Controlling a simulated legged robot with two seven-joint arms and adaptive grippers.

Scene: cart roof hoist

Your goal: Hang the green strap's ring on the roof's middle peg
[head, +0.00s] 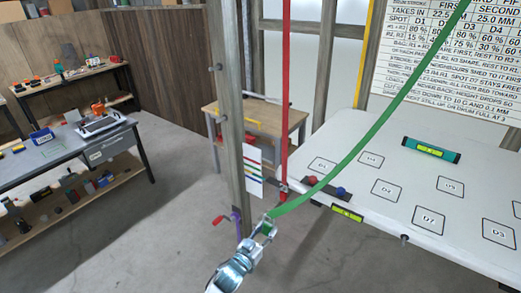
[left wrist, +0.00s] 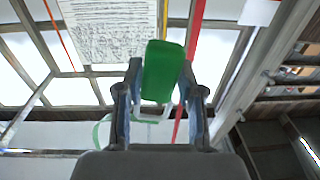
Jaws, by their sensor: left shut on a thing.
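The green strap (head: 375,125) runs from the upper right down to my left gripper (head: 262,232), past the near left corner of the white roof (head: 370,205). My left gripper is shut on the strap's lower end, left of the roof and apart from it. In the left wrist view the green end (left wrist: 162,72) sits between the two fingers. A small dark peg (head: 404,239) sticks out of the roof's near edge, to the right of my gripper. My right gripper is not in view.
A red strap (head: 285,90) hangs down to the roof's left corner. A wooden post (head: 230,120) stands just behind my gripper. Levels (head: 431,149) and (head: 347,213) are on the roof. A grey workbench (head: 70,150) stands at left; the floor between is clear.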

